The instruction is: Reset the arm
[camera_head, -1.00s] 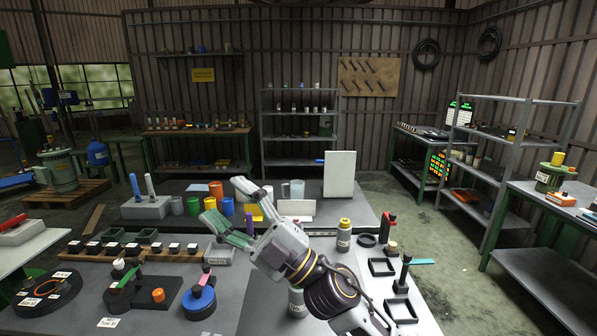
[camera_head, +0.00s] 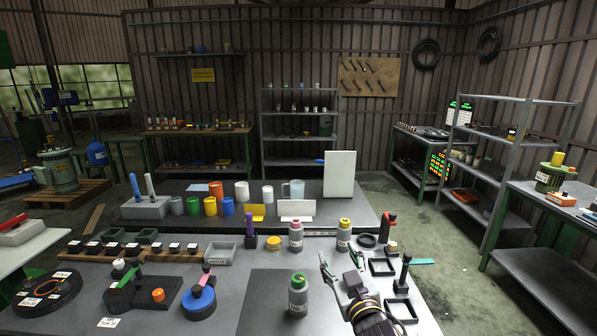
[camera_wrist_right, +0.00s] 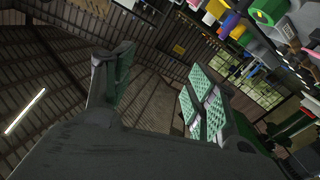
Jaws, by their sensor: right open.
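My right gripper (camera_head: 338,272) is at the right front of the near table, its arm coming in from the bottom edge. It is open and empty. In the right wrist view its two fingers with green pads (camera_wrist_right: 160,95) stand well apart, with nothing between them. A grey bottle with a green cap (camera_head: 298,296) stands upright to its left on the dark mat, apart from it. My left gripper is not in view.
Bottles with a pink cap (camera_head: 296,236) and a yellow cap (camera_head: 344,235) stand behind the gripper. Black square frames (camera_head: 382,267) and a dark upright post (camera_head: 404,273) are close on its right. The dark mat (camera_head: 262,310) is mostly clear.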

